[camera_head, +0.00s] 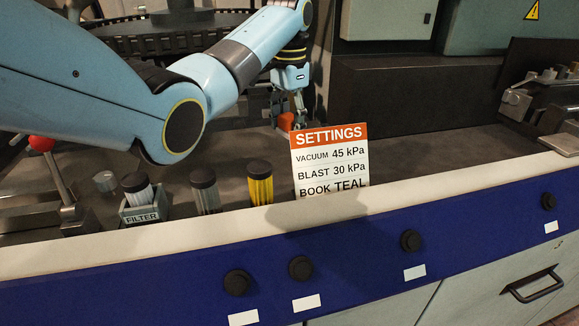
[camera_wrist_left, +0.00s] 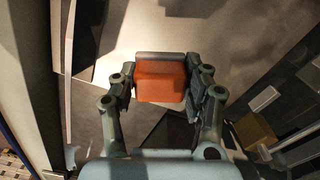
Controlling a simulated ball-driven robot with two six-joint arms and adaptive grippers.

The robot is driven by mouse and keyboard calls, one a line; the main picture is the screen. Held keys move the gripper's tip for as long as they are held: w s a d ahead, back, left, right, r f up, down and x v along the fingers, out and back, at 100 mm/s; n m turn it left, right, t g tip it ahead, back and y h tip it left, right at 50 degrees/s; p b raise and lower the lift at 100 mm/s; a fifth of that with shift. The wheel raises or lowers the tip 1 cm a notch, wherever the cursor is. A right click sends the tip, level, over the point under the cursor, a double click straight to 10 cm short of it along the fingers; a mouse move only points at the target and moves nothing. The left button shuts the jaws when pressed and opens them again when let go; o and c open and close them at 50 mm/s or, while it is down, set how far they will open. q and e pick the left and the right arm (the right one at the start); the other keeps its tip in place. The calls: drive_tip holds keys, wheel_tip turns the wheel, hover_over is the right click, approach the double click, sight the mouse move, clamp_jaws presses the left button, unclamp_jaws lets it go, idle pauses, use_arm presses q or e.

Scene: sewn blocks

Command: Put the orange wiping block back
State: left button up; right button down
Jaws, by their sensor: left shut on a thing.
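The orange wiping block (camera_wrist_left: 161,82) is held between the two fingers of my left gripper (camera_wrist_left: 165,88) in the left wrist view. A grey strip runs along its far edge. In the head view the orange block (camera_head: 286,122) shows as a small patch at the tip of my left gripper (camera_head: 293,112), partly hidden behind the settings card. My left arm reaches in from the left. Whether the block touches the surface below it is hard to tell. My right gripper is not in view.
A settings card (camera_head: 330,162) stands at the front of the dark worktop (camera_head: 430,155). Left of it are a yellow cylinder (camera_head: 260,184), a grey one (camera_head: 205,190) and a filter holder (camera_head: 142,205). A red-knobbed lever (camera_head: 41,145) stands far left. The worktop right of the card is clear.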

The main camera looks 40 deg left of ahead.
sight(289, 117)
use_arm(q)
wheel_tip(289, 117, down, 9)
drive_tip(key=shift+r, duration=0.15)
drive_tip(key=shift+s, duration=0.1)
drive_tip(key=o, duration=1.1)
wheel_tip(289, 117, up, 12)
drive_tip(key=shift+r, duration=0.1)
idle(0.4)
